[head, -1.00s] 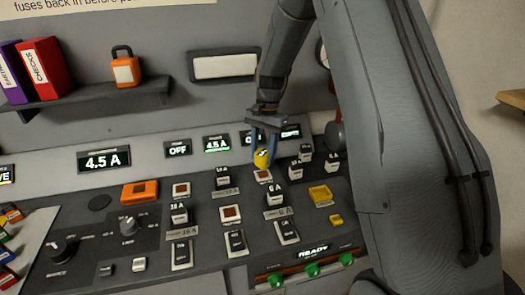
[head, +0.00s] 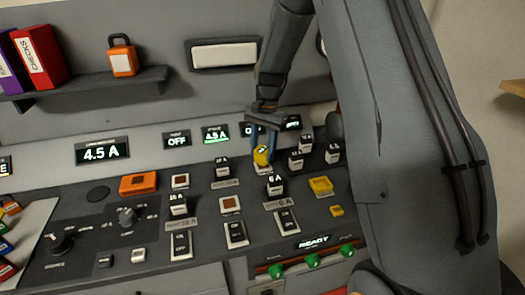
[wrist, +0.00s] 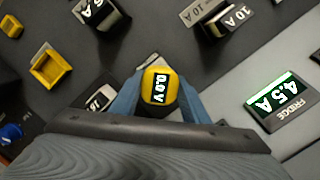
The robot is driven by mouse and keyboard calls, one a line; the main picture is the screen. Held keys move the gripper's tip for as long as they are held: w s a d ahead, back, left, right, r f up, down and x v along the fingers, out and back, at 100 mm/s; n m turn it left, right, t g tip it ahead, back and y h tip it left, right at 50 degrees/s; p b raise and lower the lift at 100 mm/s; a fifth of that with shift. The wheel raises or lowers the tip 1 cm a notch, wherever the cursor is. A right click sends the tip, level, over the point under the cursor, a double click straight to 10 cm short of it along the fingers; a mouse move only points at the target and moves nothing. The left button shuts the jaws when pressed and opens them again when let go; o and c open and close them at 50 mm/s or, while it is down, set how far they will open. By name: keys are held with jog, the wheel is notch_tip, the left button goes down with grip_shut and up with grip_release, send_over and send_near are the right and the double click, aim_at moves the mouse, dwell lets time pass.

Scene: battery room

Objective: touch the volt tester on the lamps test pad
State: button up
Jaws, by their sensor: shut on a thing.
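My gripper (head: 262,145) is shut on the yellow volt tester (head: 262,157) and holds it upright over the back part of the sloped panel. In the wrist view the tester (wrist: 159,86) sits between the blue fingers, its screen reading 0.0 V. The tester hides the panel spot beneath it, so I cannot tell whether its tip touches.
Black fuses stand around the gripper, including a 6 A fuse (head: 275,184) just in front and a fuse (head: 222,166) to its left. A yellow tray (head: 320,185) lies to the right. An orange block (head: 139,184) and knob (head: 128,216) sit left. Displays (head: 215,134) line the back.

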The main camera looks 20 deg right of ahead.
jog(key=shift+f, duration=0.6)
dwell(1.6)
jog(key=shift+r, duration=0.15)
jog(key=shift+r+p, duration=2.15)
jog(key=shift+r, duration=1.25)
